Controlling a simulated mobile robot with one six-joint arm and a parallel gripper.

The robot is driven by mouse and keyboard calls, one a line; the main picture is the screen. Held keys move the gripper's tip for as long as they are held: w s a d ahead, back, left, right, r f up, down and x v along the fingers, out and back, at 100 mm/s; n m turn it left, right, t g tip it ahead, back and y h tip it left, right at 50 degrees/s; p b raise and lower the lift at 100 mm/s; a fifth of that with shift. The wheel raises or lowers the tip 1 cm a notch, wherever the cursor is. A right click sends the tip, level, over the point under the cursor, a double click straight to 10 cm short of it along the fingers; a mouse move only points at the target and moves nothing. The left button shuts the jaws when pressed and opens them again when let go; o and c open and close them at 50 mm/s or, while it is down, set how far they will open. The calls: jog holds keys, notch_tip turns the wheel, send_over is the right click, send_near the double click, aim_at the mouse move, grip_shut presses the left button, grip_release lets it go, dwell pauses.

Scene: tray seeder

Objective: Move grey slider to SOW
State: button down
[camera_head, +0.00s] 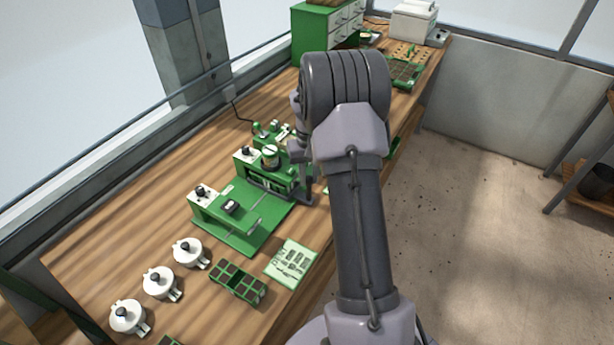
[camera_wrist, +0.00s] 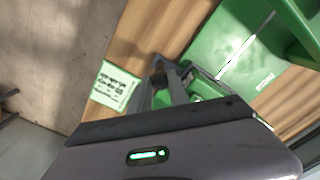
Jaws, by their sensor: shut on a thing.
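My gripper (camera_head: 308,198) is low at the front right end of this housing. In the wrist view my gripper's dark fingers (camera_wrist: 172,75) are closed together beside green machine parts (camera_wrist: 205,88). The grey slider is hidden between and behind the fingers, so I cannot see its position. No SOW mark is readable.
White lidded pots (camera_head: 160,282), a green cell tray (camera_head: 238,281) and a pale green sheet (camera_head: 291,261) lie at the near end of the bench. A green drawer cabinet (camera_head: 322,32) stands at the far end. Open floor (camera_head: 480,220) lies to the right.

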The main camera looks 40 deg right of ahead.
dwell(0.3)
jog(key=c, duration=1.2)
grip_release()
jog(key=shift+c, duration=0.2)
jog(key=shift+r, duration=0.1)
notch_tip(320, 180, up, 17)
jog(key=p, duration=0.5)
jog(key=shift+r, duration=0.15)
jog(key=s+a+r+t+b, duration=0.2)
jog(key=s+a+b, duration=0.35)
jog(key=a, duration=0.65)
jog(key=s+a+r+t+b, duration=0.2)
jog(key=s+a+b, duration=0.35)
jog(key=a, duration=0.75)
jog(key=s+a+f+t+y, duration=0.1)
jog(key=s+a+f, duration=0.1)
jog(key=s, duration=0.4)
jog(key=s+a+f+y, duration=0.1)
jog(key=s+a+f, duration=0.2)
jog(key=s+a, duration=0.1)
jog(key=shift+s+a+n+t+b, duration=0.25)
jog(key=shift+s+t+b, duration=0.2)
jog(key=shift+s, duration=0.4)
